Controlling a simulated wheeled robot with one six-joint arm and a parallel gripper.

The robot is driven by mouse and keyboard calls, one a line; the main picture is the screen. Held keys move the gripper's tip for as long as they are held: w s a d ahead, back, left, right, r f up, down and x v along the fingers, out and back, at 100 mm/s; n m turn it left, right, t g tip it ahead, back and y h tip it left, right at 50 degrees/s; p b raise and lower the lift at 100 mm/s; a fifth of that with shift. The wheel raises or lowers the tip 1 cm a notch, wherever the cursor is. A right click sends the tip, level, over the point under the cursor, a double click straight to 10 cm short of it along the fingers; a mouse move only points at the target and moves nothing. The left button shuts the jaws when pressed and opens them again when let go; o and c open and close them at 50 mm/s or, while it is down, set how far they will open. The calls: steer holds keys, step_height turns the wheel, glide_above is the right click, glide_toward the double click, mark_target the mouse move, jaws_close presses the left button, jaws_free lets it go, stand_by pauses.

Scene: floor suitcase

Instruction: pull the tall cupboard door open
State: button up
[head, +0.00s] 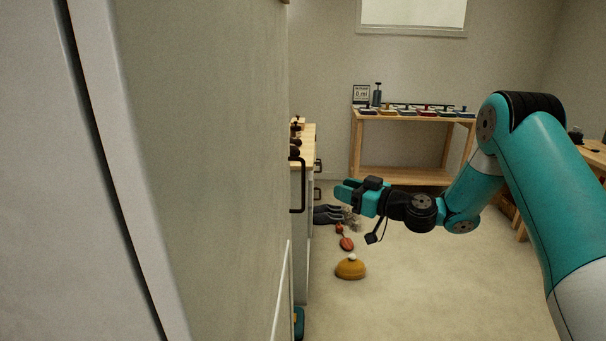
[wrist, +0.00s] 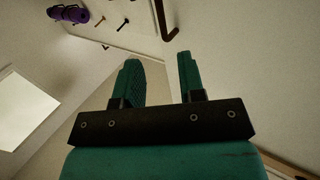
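The tall cupboard (head: 205,150) fills the left of the head view, its front seen at a steep slant. A black bar handle (head: 299,187) stands out upright from its far edge. It also shows in the wrist view as a dark bent bar (wrist: 164,22) at the top, beyond the fingertips. My gripper (head: 343,190) is right of the handle in the head view, apart from it. Its two teal fingers show spread with nothing between them in the wrist view (wrist: 160,62). Whether the door stands slightly ajar I cannot tell.
A low cabinet (head: 309,140) with small black handles stands beyond the cupboard. A yellow knit hat (head: 350,269), a red item (head: 344,240) and dark grey items (head: 327,215) lie on the floor. A wooden rack (head: 415,177) stands at the back wall. Floor right of the hat is clear.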

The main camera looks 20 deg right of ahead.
steer(key=p+x, duration=0.2)
steer(key=x, duration=1.1)
steer(key=shift+a, duration=0.15)
jaws_close()
